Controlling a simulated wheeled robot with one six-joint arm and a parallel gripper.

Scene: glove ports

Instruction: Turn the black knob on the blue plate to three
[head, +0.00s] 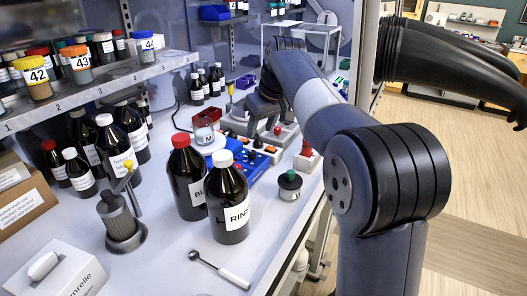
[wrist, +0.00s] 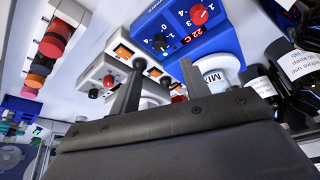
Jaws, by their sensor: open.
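The blue plate (wrist: 172,24) is at the top of the wrist view, with printed numerals around its two knobs. Its black knob (wrist: 160,43) is at the plate's lower left; I cannot read where its pointer stands. A red knob (wrist: 199,15) and a red-lit 22 C display (wrist: 188,36) are beside it. In the head view the blue plate (head: 246,182) is partly hidden behind bottles. My gripper (wrist: 162,62) is open, with its two fingers apart and nothing held between them. The black knob appears beyond the fingertips, apart from them.
White boxes with orange switches (wrist: 123,50) stand beside the blue plate. Tall brown bottles (head: 228,205) stand in front of the plate.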

